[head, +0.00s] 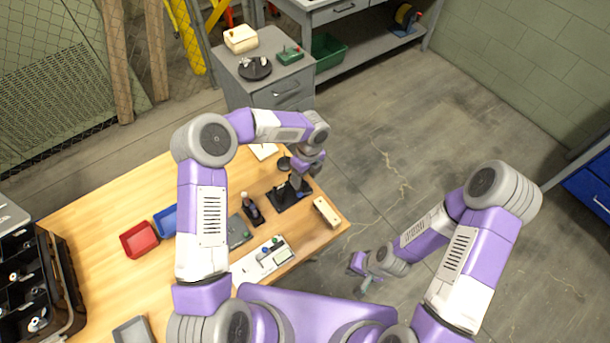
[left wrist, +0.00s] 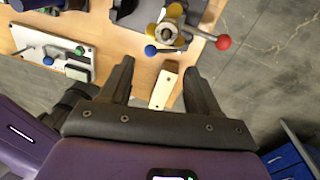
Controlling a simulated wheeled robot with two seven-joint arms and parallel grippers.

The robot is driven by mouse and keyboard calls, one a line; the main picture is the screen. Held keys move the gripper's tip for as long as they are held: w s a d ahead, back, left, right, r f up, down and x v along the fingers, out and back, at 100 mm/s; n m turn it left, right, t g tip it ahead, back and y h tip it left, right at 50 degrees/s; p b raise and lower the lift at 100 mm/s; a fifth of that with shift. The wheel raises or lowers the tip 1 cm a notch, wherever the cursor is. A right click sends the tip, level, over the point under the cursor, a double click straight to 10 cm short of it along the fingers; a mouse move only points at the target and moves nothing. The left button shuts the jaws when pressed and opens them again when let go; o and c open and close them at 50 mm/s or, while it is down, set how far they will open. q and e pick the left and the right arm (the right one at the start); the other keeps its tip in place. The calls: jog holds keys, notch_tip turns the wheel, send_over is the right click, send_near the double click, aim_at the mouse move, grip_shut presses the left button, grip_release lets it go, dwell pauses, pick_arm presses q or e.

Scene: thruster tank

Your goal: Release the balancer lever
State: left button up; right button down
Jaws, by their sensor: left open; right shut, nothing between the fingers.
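A metal device with a round hub (left wrist: 167,32), a red ball knob (left wrist: 223,42) and a blue ball knob (left wrist: 150,50) shows at the top of the left wrist view. It sits on a dark base plate (head: 284,199) near the table's right end, partly hidden by my left arm in the head view. I cannot tell which knob belongs to the balancer lever. My left gripper (head: 302,183) is open and empty over this area; its fingers (left wrist: 158,70) point towards the device, apart from it. My right gripper (head: 363,283) is shut and empty, off the table's right side.
A pale block (head: 326,212) lies at the table's right edge, also between my left fingers' outlines in the wrist view (left wrist: 162,90). A white panel with small levers (head: 250,268), a dark bottle-like item (head: 252,211), red (head: 139,239) and blue bins stand leftwards. Floor on the right is clear.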

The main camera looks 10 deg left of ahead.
pick_arm(q)
jog(key=f, duration=0.2)
jog(key=s+f, duration=0.1)
jog(key=f, duration=0.3)
jog(key=shift+s+a+f, duration=0.25)
jog(key=shift+a+f, duration=0.05)
jog(key=shift+f, duration=0.1)
jog(key=c, duration=1.1)
jog(key=shift+s, duration=0.1)
grip_shut()
